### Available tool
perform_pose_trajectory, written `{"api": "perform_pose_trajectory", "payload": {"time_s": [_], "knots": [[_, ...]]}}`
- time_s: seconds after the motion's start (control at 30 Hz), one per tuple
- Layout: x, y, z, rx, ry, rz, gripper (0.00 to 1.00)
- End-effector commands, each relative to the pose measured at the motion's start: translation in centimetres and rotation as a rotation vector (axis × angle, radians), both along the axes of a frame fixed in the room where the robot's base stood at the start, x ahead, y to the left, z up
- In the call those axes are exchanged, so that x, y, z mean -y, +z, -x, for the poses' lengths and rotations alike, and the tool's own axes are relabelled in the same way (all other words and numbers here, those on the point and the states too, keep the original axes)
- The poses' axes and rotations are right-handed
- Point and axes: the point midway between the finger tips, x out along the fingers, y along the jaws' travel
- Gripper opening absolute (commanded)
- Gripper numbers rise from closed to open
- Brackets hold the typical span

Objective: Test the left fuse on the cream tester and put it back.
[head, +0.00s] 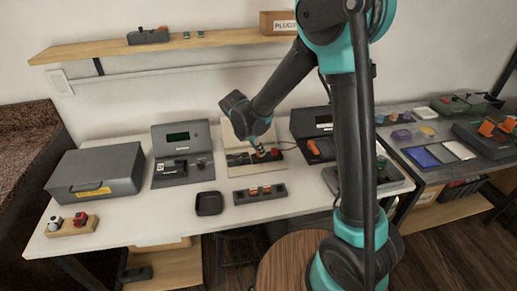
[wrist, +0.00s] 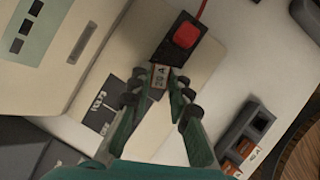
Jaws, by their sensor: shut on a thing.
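The cream tester stands in the middle of the white bench, with an upright back panel (head: 231,131) and a flat cream base (wrist: 198,72). On its base is a black block with a red button (wrist: 187,35) and a red wire. My gripper (head: 262,152) is over this base. In the wrist view its fingers (wrist: 160,82) are shut on a small fuse with a pale, lettered top (wrist: 158,75). The fuse is at the near edge of the black block; I cannot tell whether it touches.
A dark tester with a screen (head: 180,137) and a grey case (head: 95,172) stand to the left. A black tray (head: 209,203) lies left of the rack. A wooden block with red and white knobs (head: 68,228) is at the front left. My arm hides part of the bench's right side.

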Motion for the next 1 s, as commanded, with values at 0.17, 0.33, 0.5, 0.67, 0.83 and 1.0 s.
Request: {"api": "perform_pose_trajectory", "payload": {"time_s": [0.17, 0.33, 0.5, 0.67, 0.83, 1.0], "knots": [[-0.01, -0.21, 0.0, 0.0, 0.0, 0.0, 0.0], [-0.01, -0.38, 0.0, 0.0, 0.0, 0.0, 0.0], [-0.01, -0.57, 0.0, 0.0, 0.0, 0.0, 0.0], [-0.01, -0.54, 0.0, 0.0, 0.0, 0.0, 0.0], [-0.01, -0.54, 0.0, 0.0, 0.0, 0.0, 0.34], [-0.01, -0.54, 0.0, 0.0, 0.0, 0.0, 0.42]]}}
